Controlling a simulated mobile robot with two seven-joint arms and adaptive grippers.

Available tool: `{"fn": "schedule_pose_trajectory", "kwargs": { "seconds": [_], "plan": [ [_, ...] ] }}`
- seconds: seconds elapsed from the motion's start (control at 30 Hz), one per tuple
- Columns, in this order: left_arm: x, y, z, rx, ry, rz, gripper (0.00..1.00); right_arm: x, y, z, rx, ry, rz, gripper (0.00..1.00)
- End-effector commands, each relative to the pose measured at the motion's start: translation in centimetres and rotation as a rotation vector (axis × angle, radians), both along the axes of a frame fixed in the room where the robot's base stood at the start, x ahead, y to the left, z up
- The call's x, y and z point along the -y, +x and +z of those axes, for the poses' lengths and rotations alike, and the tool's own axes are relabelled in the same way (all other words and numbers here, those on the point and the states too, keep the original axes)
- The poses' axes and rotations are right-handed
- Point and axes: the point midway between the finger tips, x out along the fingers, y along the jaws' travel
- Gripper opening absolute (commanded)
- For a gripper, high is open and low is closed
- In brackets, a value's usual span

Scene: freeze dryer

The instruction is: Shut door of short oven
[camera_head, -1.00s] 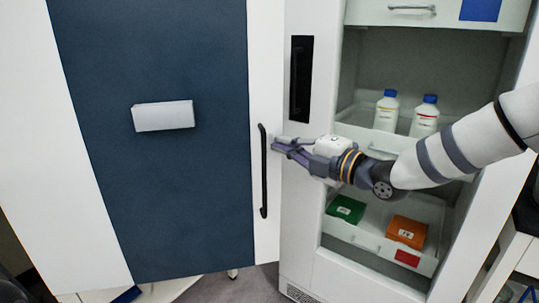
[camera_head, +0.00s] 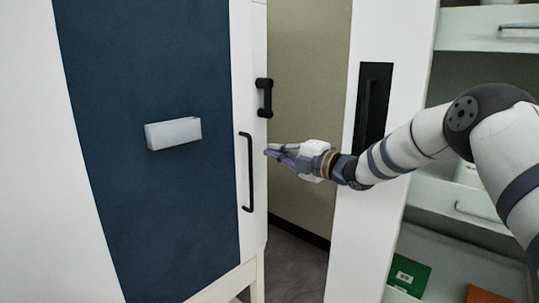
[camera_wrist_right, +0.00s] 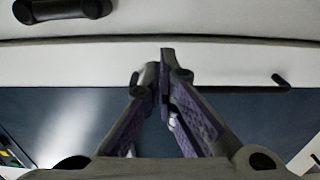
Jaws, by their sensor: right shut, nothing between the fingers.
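A tall white unit with a dark blue front panel (camera_head: 150,225) fills the left of the head view; I take it as the oven door. It has a vertical black handle (camera_head: 246,172) near its right edge and a grey-white block (camera_head: 173,133) on the panel. A second black handle (camera_head: 264,97) sits on the narrow side behind that edge. My right gripper (camera_head: 268,152) is shut and empty, its tips by the right edge of the door, right of the handle; contact cannot be told. The wrist view shows its fingertips (camera_wrist_right: 166,62) together before the white and blue front. My left gripper is out of view.
An open white cabinet stands at the right, with a green box (camera_head: 410,275) on a lower shelf and a black recessed handle (camera_head: 373,108) on its white front. A gap with beige wall (camera_head: 308,80) and grey floor (camera_head: 295,265) lies between it and the blue-fronted unit.

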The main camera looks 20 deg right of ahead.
Motion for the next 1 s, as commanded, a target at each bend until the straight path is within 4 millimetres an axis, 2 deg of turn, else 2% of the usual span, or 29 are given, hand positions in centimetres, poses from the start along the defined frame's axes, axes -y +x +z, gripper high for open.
{"fn": "schedule_pose_trajectory", "kwargs": {
  "seconds": [0.67,0.77,1.0],
  "plan": [
    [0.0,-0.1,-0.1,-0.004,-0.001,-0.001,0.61,0.4,0.2,0.2,0.001,0.000,0.014,0.00],
    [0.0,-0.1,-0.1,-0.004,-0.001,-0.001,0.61,0.3,0.2,1.6,0.004,0.000,0.015,0.00],
    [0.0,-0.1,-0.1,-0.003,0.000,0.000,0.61,0.4,0.2,7.5,0.006,-0.003,0.015,0.00]
  ]
}}
